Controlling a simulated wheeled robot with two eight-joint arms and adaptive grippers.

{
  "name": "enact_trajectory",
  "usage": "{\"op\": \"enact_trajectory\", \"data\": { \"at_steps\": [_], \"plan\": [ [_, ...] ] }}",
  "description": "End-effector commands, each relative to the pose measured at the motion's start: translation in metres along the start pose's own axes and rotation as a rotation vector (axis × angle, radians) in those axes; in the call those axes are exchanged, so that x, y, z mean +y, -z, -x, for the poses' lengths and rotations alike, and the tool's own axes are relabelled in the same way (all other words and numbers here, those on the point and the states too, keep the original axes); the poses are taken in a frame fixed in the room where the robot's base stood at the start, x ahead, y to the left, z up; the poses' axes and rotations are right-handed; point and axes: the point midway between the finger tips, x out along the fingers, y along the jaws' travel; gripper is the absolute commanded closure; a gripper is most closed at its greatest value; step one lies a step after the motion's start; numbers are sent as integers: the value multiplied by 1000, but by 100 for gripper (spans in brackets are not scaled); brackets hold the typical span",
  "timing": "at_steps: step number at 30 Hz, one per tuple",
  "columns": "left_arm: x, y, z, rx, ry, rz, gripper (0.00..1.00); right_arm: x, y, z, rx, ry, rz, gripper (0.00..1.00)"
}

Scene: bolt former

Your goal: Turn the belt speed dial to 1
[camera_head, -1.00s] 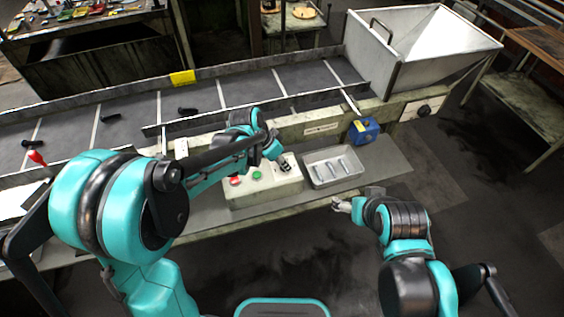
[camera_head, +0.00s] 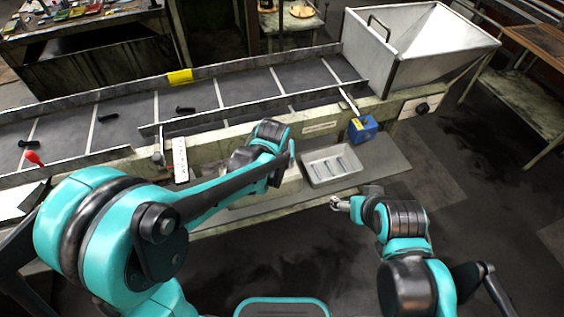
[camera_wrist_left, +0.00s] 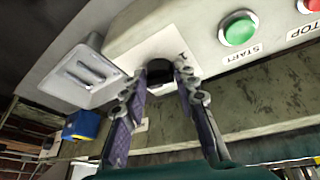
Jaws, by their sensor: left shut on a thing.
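The belt speed dial (camera_wrist_left: 160,72) is a black knob on the pale control box (camera_wrist_left: 135,40) in the left wrist view. My left gripper (camera_wrist_left: 160,80) has one finger on each side of the knob and is shut on it. A small mark that looks like a 1 is printed beside the knob, near the right finger. The knob's pointer cannot be made out. In the head view my left arm hides the dial and most of the control box (camera_head: 290,188). My right gripper (camera_head: 337,203) hangs apart from the box; its finger gap is too small to read.
A green START button (camera_wrist_left: 238,30) and a red STOP button (camera_wrist_left: 308,4) sit on the same box. A metal tray (camera_head: 332,180) with several parts and a blue box (camera_head: 363,128) are close by. The conveyor belt (camera_head: 240,88) and a hopper (camera_head: 400,65) stand behind.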

Motion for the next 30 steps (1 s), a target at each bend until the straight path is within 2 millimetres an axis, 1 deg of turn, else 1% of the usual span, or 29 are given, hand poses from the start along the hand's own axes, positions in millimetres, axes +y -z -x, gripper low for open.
{"op": "enact_trajectory", "data": {
  "at_steps": [6, 12, 28, 29, 30],
  "plan": [
    [1, -2, -1, 5, 46, 109, 100, 0, -1, -1, 0, 0, 0, 22],
    [1, -2, -1, 9, 69, 168, 100, 0, -1, -1, 0, 0, 0, 22],
    [1, -2, -1, 9, 79, 190, 100, 0, -1, -1, 0, 0, 0, 22],
    [1, -2, -1, 8, 79, 190, 66, 0, -1, -1, 0, 0, 0, 22],
    [1, -2, -1, 8, 79, 189, 56, 0, -1, -1, 0, 0, 0, 22]
  ]
}}
